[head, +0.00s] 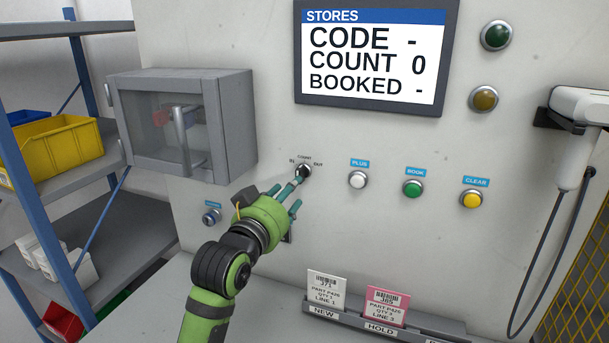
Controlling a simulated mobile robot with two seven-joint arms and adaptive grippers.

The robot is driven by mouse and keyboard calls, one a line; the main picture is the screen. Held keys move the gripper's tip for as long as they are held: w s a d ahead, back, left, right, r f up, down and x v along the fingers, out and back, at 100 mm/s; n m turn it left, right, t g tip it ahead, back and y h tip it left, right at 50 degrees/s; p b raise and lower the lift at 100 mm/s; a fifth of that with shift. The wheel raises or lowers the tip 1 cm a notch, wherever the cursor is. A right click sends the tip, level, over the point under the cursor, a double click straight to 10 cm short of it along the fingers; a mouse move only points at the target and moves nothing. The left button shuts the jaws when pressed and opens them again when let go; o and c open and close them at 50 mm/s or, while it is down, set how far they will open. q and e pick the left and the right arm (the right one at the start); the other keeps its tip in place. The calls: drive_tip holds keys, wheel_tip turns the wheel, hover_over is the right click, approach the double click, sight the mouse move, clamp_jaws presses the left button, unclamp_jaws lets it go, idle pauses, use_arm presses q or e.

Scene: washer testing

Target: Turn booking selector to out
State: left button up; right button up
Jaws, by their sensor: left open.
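The booking selector (305,170) is a small dark knob on the pale wall panel. My right gripper is not in view. The stores screen (370,55) reads CODE -, COUNT 0, BOOKED -.
Right of the selector are the white PLUS (357,180), green BOOK (413,188) and yellow CLEAR (471,199) buttons. A grey box (235,125) juts out at upper left. A card rack (345,322) stands below. A scanner (575,120) hangs at right.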

use_arm(q)
drive_tip(key=x, duration=0.1)
drive_tip(key=p+x, duration=0.1)
drive_tip(key=x, duration=0.1)
drive_tip(key=p+x, duration=0.1)
drive_tip(key=x, duration=0.1)
drive_tip(key=shift+w+r, duration=0.15)
drive_tip(key=shift+r, duration=0.1)
drive_tip(key=shift+c, duration=0.8)
drive_tip(key=shift+d, duration=0.1)
drive_tip(key=c, duration=0.7)
clamp_jaws()
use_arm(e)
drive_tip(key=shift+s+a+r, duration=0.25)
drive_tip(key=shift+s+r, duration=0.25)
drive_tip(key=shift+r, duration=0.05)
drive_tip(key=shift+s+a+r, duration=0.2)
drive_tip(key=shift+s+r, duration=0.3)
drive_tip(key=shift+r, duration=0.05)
